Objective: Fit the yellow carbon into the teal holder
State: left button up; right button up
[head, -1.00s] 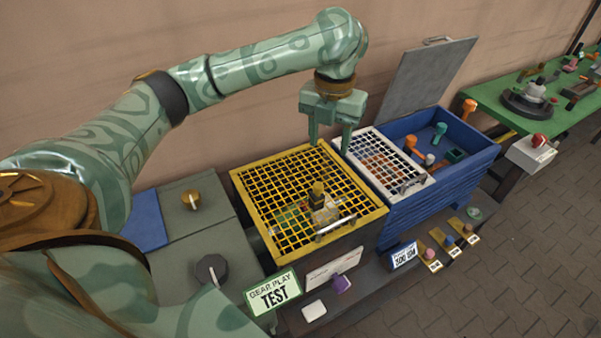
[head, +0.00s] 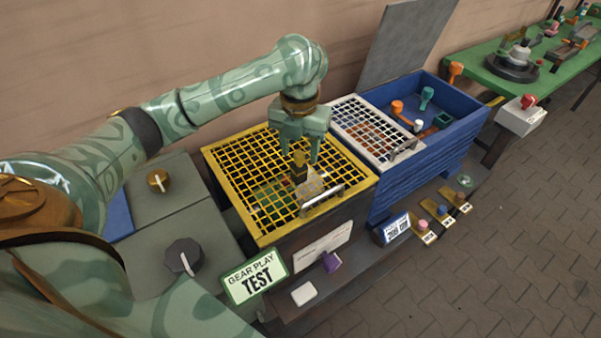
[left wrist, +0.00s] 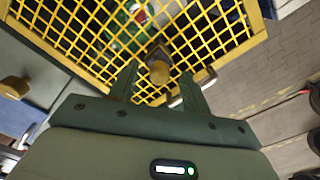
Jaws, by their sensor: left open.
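A yellow knob-like piece (head: 299,168) stands on a pale base on top of the yellow grid cover (head: 262,236). I cannot tell whether it is the yellow carbon. My left gripper (head: 300,153) is open and points down at it. In the left wrist view the round yellow top (left wrist: 159,72) shows between the two fingers, with no clear grip on it. A teal piece (head: 427,97) lies in the blue bin (head: 425,172); I cannot tell whether it is the teal holder. My right gripper is out of view.
A white grid (head: 372,128) covers part of the blue bin, whose grey lid (head: 405,45) stands open. Orange pieces (head: 397,107) lie inside. A green sign (head: 255,275) stands in front. A green table (head: 535,60) with several parts is at the right.

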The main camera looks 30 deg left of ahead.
pick_arm(q)
notch_tip(320, 180, down, 2)
jog(key=shift+w+f+b, duration=0.1)
jog(key=shift+f+b, duration=0.15)
jog(key=shift+b, duration=0.05)
jog(key=shift+r, duration=0.2)
grip_shut()
